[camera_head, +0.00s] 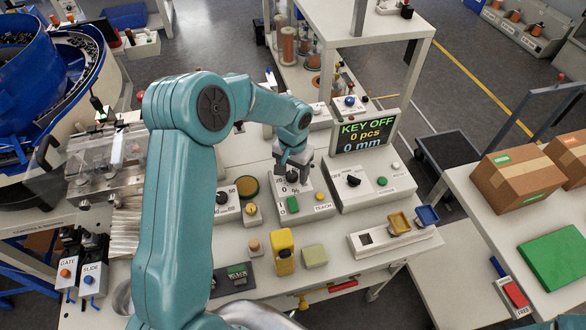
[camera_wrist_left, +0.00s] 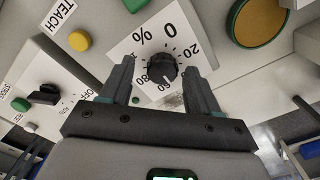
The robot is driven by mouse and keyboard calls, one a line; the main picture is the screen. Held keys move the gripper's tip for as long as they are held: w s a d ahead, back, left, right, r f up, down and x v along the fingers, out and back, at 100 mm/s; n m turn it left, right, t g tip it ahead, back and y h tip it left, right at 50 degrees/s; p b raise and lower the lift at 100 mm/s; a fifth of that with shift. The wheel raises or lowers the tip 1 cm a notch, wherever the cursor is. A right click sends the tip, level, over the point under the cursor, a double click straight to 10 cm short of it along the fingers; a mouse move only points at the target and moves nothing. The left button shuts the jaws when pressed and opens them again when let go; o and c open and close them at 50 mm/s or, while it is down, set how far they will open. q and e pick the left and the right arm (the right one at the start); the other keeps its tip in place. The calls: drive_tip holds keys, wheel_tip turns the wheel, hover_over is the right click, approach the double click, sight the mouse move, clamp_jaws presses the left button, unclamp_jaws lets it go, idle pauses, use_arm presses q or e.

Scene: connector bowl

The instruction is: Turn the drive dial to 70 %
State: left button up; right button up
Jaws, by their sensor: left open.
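The drive dial (camera_wrist_left: 162,68) is a black knob on a white plate marked with a % scale in the left wrist view. A thin light mark shows at its edge, but I cannot tell the exact setting. In the head view the dial (camera_head: 292,176) shows partly, just below my left gripper (camera_head: 293,160). My left gripper (camera_wrist_left: 160,76) is open, with one finger on each side of the knob. I cannot tell whether either finger touches it. My right gripper is in neither view.
A green button (camera_head: 293,204) and a yellow TEACH button (camera_head: 319,197) sit beside the dial. The display (camera_head: 365,133) reads KEY OFF, 0 pcs, 0 mm. A black selector (camera_head: 353,181) stands to the right, another black knob (camera_head: 222,199) to the left.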

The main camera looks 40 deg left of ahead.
use_arm(q)
drive_tip(key=shift+w+a+f, duration=0.1)
drive_tip(key=shift+a+f, duration=0.1)
drive_tip(key=shift+f, duration=0.1)
drive_tip(key=shift+r, duration=0.15)
drive_tip(key=shift+c, duration=1.2)
drive_tip(key=c, duration=0.8)
drive_tip(key=shift+d+m, duration=0.1)
drive_tip(key=shift+m, duration=0.2)
